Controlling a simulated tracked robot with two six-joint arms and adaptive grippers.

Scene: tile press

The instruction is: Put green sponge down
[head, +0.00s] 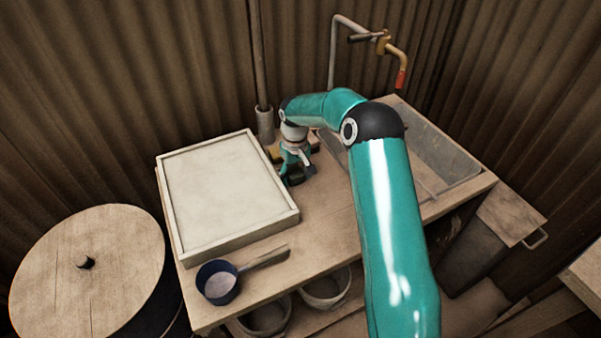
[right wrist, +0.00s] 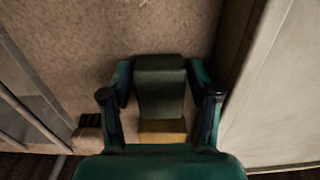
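The green sponge (right wrist: 160,88) is dark green and sits between the two fingers of my right gripper in the right wrist view. The fingers of my right gripper (head: 296,168) lie against both its sides, so the gripper looks shut on it. In the head view this gripper is low over the wooden bench, just right of the white framed tray, and the sponge is mostly hidden. A yellow block (right wrist: 163,131), perhaps another sponge, shows beside the green one. I cannot tell whether the green sponge touches the bench. My left gripper is not in view.
The white tray (head: 292,217) borders the gripper on the left. A sink basin (head: 447,153) with a tap (head: 388,47) lies right. A blue scoop (head: 217,283) lies at the bench front. A round lidded barrel (head: 120,255) stands left. Bare bench (head: 325,215) lies in front of the gripper.

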